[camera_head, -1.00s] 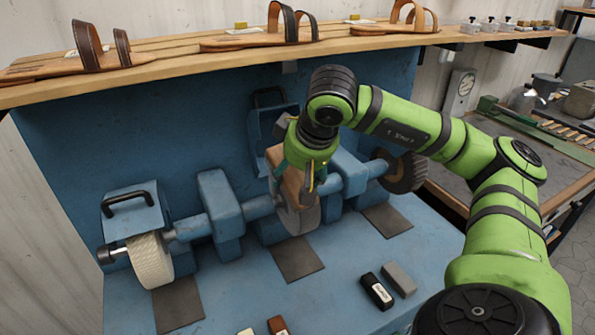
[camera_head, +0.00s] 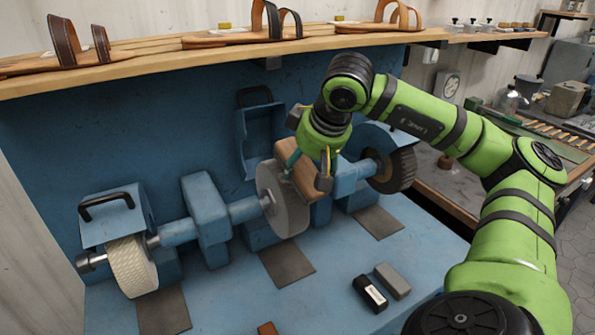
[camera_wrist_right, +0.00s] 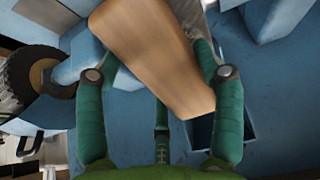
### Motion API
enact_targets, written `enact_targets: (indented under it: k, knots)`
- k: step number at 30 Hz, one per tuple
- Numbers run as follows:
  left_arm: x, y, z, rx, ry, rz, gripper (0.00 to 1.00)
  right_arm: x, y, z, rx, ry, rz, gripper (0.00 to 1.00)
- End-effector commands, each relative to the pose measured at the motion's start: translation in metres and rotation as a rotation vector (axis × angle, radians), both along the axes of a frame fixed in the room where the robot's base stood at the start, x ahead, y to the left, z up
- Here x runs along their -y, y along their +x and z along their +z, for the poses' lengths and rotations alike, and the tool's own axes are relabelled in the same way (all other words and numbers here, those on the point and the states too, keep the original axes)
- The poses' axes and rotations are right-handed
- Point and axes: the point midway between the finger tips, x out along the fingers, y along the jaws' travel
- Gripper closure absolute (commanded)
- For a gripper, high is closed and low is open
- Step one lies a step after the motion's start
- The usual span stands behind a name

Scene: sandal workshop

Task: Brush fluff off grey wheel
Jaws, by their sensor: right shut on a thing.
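The grey wheel (camera_head: 283,200) is the middle wheel on the blue machine's shaft. My right gripper (camera_head: 326,176) is just right of it, shut on a wooden brush block (camera_head: 299,171). The brush block is tilted and lies close against the wheel's right side; I cannot tell whether its bristles touch. In the right wrist view the wooden block (camera_wrist_right: 150,55) fills the space between the green fingers and hides most of the wheel. Fluff on the wheel is too small to make out. My left gripper is not in view.
A cream wheel (camera_head: 133,267) is at the left end of the shaft and a dark bristled wheel (camera_head: 394,170) at the right. A black block (camera_head: 370,293) and a grey block (camera_head: 393,281) lie on the bench. Sandals (camera_head: 245,37) stand on the shelf above.

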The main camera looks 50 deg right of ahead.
Motion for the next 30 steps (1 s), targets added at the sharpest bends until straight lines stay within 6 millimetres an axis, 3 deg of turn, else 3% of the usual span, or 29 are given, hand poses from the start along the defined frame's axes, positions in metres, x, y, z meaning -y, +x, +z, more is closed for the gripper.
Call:
enact_targets:
  k: [10,30]
  knots:
    - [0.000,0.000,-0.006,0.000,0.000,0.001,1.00,0.010,-0.002,-0.002,0.000,0.000,0.001,0.58]
    - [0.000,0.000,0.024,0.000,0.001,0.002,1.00,-0.030,0.010,0.001,-0.002,0.002,0.005,0.58]
